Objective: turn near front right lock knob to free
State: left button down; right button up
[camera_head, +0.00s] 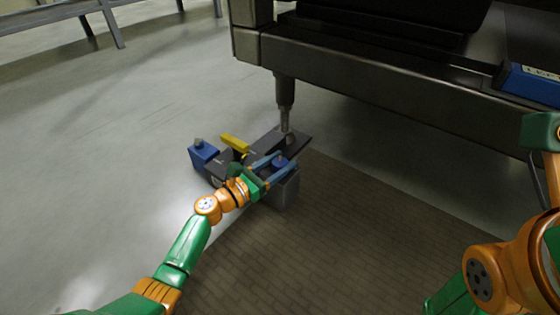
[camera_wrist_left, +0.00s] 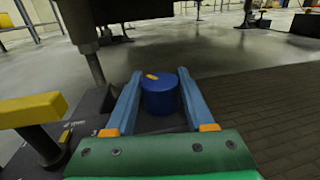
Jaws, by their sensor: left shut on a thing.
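The lock knob (camera_head: 279,162) is a short blue cylinder on a grey block (camera_head: 285,192) of the dark foot unit, near the machine's leg. In the left wrist view the knob (camera_wrist_left: 161,97) stands upright between the fingers, with a yellow mark (camera_wrist_left: 152,77) on its top pointing slightly askew. My left gripper (camera_head: 273,164) is shut on the knob, with one blue finger on each side. It also shows in the left wrist view (camera_wrist_left: 160,105). My right arm shows at the right edge of the head view, but its gripper cannot be made out.
A yellow handle (camera_head: 235,143) and a blue block (camera_head: 203,155) sit on the foot unit's left side. The machine's leg (camera_head: 286,102) comes down just behind the knob. The machine's heavy dark frame (camera_head: 390,95) overhangs at the back. The brown brick-patterned floor (camera_head: 340,240) in front is clear.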

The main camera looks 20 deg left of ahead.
aim_at(273, 166)
pick_arm(q)
jog(key=shift+m+g+h, duration=0.6)
jog(key=shift+m+h, duration=0.1)
jog(key=shift+h, duration=0.2)
jog(key=shift+m+g+h, duration=0.9)
jog(key=shift+h, duration=0.2)
jog(key=shift+s+d+f+m+g+h, duration=0.1)
jog(key=shift+m+g+h, duration=0.4)
jog(key=shift+g, duration=0.1)
jog(key=shift+c, duration=1.3)
grip_release()
jog(key=shift+s+a, duration=0.1)
jog(key=shift+a, duration=0.1)
jog(key=p+v, duration=0.1)
jog(key=v, duration=0.2)
jog(key=p+v, duration=0.1)
jog(key=v, duration=0.2)
jog(key=shift+s+r+p, duration=0.1)
jog(key=shift+r+p, duration=0.1)
jog(key=shift+p, duration=0.1)
jog(key=shift+s+a+f, duration=0.1)
jog(key=shift+s+a, duration=0.05)
